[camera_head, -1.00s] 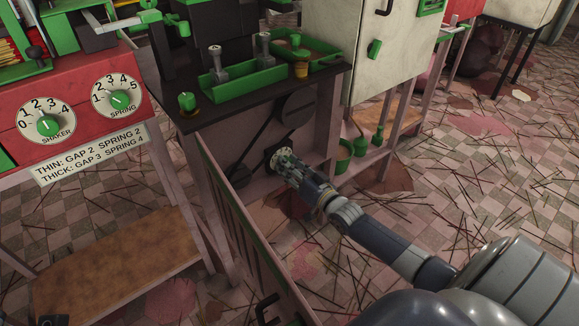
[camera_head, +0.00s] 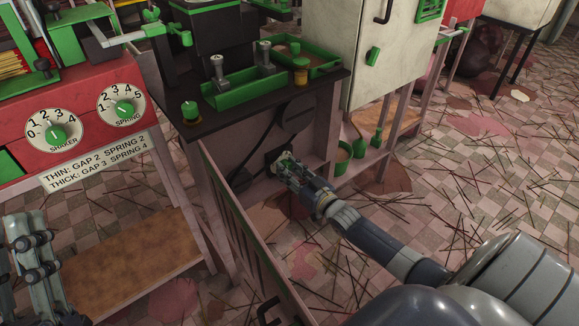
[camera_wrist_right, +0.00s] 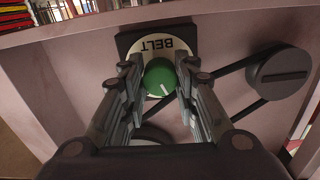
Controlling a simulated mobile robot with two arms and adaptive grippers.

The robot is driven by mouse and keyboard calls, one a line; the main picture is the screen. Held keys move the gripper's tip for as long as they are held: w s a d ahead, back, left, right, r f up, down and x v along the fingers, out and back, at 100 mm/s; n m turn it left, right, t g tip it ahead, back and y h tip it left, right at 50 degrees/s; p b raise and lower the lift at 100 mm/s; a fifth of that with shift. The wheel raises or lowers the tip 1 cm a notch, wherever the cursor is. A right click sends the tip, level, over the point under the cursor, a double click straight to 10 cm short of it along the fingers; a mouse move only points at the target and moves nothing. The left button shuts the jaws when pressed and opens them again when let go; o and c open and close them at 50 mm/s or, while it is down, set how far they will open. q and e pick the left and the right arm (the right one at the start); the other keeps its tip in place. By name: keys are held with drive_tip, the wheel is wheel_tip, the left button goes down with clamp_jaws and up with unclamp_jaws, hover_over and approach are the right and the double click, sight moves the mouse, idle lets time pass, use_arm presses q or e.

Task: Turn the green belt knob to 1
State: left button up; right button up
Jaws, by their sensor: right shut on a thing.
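The green belt knob (camera_wrist_right: 160,77) sits in the middle of a pale round dial marked BELT (camera_wrist_right: 166,46), which appears upside down in the right wrist view. The knob's white pointer line slants toward the lower right of that view. The dial's numbers are not readable. My right gripper (camera_wrist_right: 160,82) has a finger on each side of the knob and is shut on it. In the head view my right gripper (camera_head: 284,167) reaches under the black-topped bench and hides the knob. My left gripper (camera_head: 28,228) is at the lower left, away from the knob; its opening is unclear.
A dark belt and pulley (camera_wrist_right: 279,72) lie beside the dial. The black bench top (camera_head: 232,111) overhangs it and carries green trays (camera_head: 243,90). A red panel (camera_head: 86,116) with shaker and spring dials stands left. Thin sticks litter the floor.

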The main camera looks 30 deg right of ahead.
drive_tip(key=n+p, duration=0.1)
drive_tip(key=n, duration=0.1)
drive_tip(key=shift+r+n, duration=0.1)
drive_tip(key=shift+n, duration=0.2)
use_arm(q)
drive_tip(key=w+f+g+y+p, duration=0.1)
drive_tip(key=w+f+g, duration=0.1)
drive_tip(key=f+g, duration=0.2)
drive_tip(key=w+f+g+y, duration=0.2)
drive_tip(key=w+f+g, duration=0.1)
drive_tip(key=f, duration=0.6)
drive_tip(key=shift+w+a+g+p, duration=0.15)
drive_tip(key=shift+w+g+p, duration=0.1)
drive_tip(key=shift+g+p, duration=0.25)
use_arm(e)
drive_tip(key=shift+n, duration=3.5)
use_arm(q)
drive_tip(key=shift+f, duration=0.2)
use_arm(e)
drive_tip(key=o, duration=1.1)
drive_tip(key=shift+c, duration=0.2)
drive_tip(key=s+d, duration=0.1)
drive_tip(key=s, duration=1.1)
